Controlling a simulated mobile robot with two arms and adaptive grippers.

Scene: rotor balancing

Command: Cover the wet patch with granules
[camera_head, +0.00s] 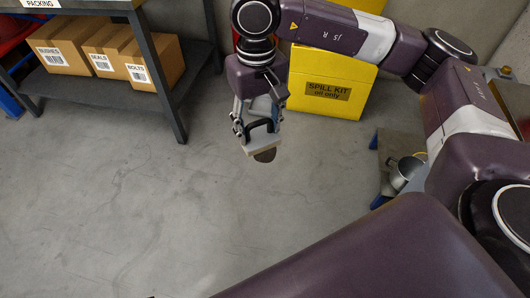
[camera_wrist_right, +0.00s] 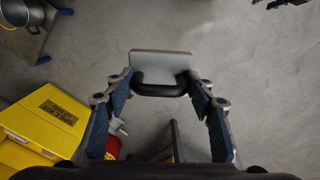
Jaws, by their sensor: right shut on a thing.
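My right gripper (camera_head: 260,125) is shut on the dark handle of a pale, flat-faced tool (camera_head: 264,146), held above the floor. In the wrist view the right gripper (camera_wrist_right: 163,88) has its fingers at both ends of the handle, and the pale plate (camera_wrist_right: 161,64) lies beyond them. A dark brown rounded patch (camera_head: 265,156) shows just below the tool in the head view; the tool hides part of it. I cannot tell whether it is the wet patch. No granules can be made out. My left gripper is not in view.
A yellow spill kit box (camera_head: 318,80) stands behind the right gripper. A packing shelf (camera_head: 100,95) with several cardboard boxes is at the upper left. A metal pot (camera_head: 405,172) sits on a low stand at the right. The grey floor at the left and centre is clear.

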